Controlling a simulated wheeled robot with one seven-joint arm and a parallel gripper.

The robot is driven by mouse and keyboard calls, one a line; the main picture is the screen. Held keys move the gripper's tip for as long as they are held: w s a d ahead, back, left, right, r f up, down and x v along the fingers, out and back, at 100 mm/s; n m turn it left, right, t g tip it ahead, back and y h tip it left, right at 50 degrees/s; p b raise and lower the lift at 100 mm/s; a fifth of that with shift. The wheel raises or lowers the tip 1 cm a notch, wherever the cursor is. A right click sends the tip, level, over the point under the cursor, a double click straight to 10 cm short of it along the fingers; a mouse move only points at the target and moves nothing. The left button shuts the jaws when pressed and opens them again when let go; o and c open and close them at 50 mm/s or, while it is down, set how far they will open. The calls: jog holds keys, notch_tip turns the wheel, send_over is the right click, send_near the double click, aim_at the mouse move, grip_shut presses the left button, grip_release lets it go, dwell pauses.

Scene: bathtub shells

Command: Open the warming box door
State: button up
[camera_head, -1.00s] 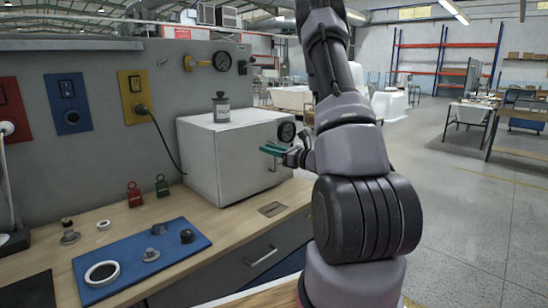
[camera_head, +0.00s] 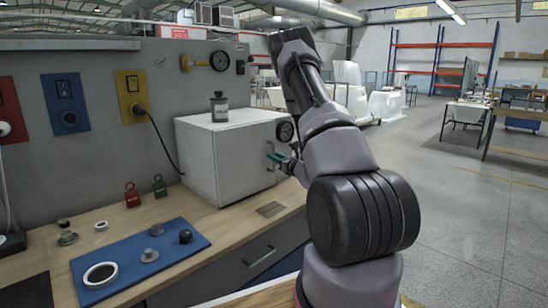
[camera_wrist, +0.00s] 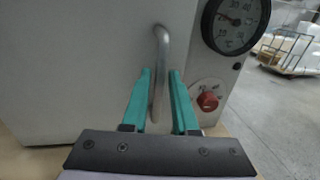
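The warming box (camera_head: 205,160) is a pale grey box on the bench, and its door (camera_wrist: 80,60) looks shut. The upright metal door handle (camera_wrist: 162,48) is a bent bar that shows close up in the wrist view. My gripper (camera_wrist: 161,80) has teal fingers, one on each side of the handle. The handle is nearer the left finger, with a visible gap to the right finger. In the head view my gripper (camera_head: 277,158) is at the box's front face, and my arm hides part of that side.
A dial gauge (camera_wrist: 236,22) and a red knob (camera_wrist: 207,101) sit right of the handle. A dark canister (camera_head: 219,106) stands on the box. A blue mat (camera_head: 190,255) with small parts lies on the bench. The floor to the right is open.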

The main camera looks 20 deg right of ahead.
jog(key=shift+w, duration=0.45)
jog(key=shift+a, duration=0.1)
grip_shut()
dwell(1.0)
